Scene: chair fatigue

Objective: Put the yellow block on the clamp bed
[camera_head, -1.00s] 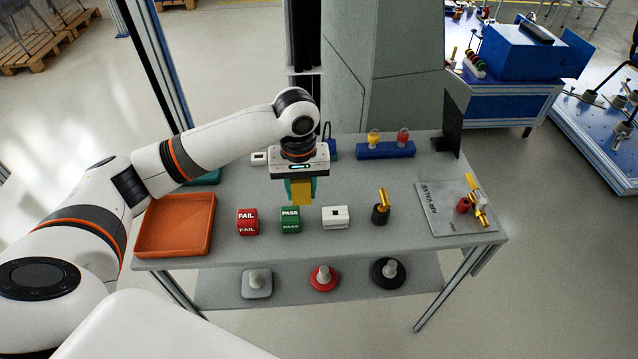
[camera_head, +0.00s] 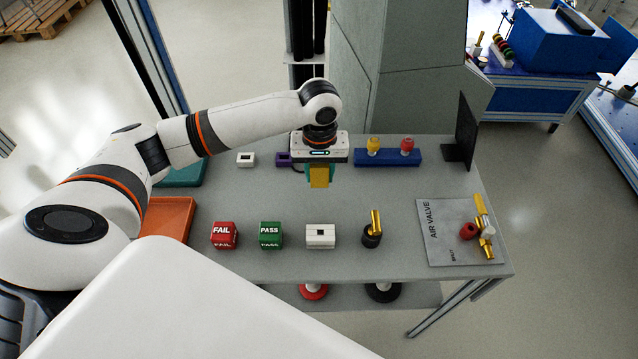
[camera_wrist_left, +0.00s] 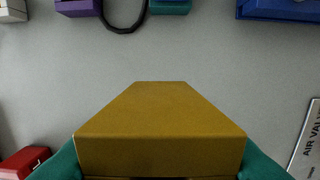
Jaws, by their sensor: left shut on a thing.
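The yellow block (camera_head: 320,177) is held between the teal fingers of my left gripper (camera_head: 319,184). It hangs above the grey table, behind the white block with a dark square. In the left wrist view the yellow block (camera_wrist_left: 160,120) fills the lower middle, with a teal finger on each side and bare grey tabletop beyond. My left gripper is shut on it. I cannot make out which thing, if any, in view is the clamp bed. My right gripper is not in view.
A red FAIL block (camera_head: 224,235), a green PASS block (camera_head: 271,235), the white block (camera_head: 320,237) and a black-and-gold fitting (camera_head: 372,232) stand in front. An orange tray (camera_head: 176,216) is left, the AIR VALVE board (camera_head: 440,225) right. A blue holder (camera_head: 388,157) stands behind.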

